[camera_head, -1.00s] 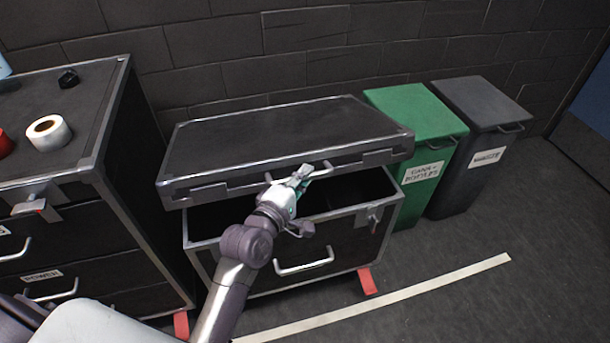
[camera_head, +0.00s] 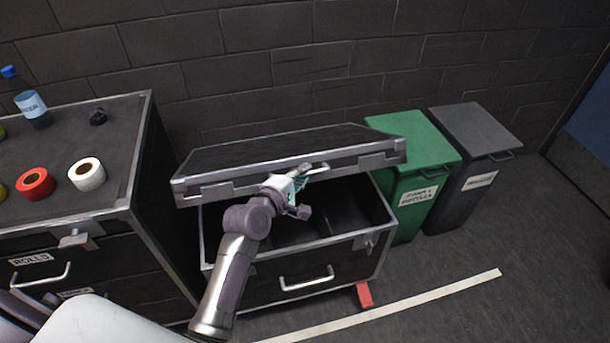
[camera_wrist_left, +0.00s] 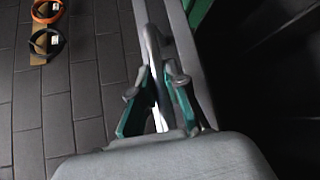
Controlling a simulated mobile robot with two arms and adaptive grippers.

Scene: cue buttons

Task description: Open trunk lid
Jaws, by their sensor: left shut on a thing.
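The black trunk (camera_head: 268,272) with metal edges stands on the floor in the middle of the head view. Its lid (camera_head: 270,148) is tilted up at the front, and the dark inside of the trunk shows below it. My left gripper (camera_head: 312,172) is at the lid's front edge, shut on the lid handle (camera_head: 318,168). In the left wrist view the handle (camera_wrist_left: 152,50) runs between the two green-padded fingers (camera_wrist_left: 158,100). My right gripper is not in view.
A dark cabinet (camera_head: 135,185) with tape rolls (camera_head: 87,174) and a bottle (camera_head: 32,108) on top stands left of the trunk. A green bin (camera_head: 418,150) and a grey bin (camera_head: 470,135) stand to the right. The floor (camera_head: 440,270) in front right is clear.

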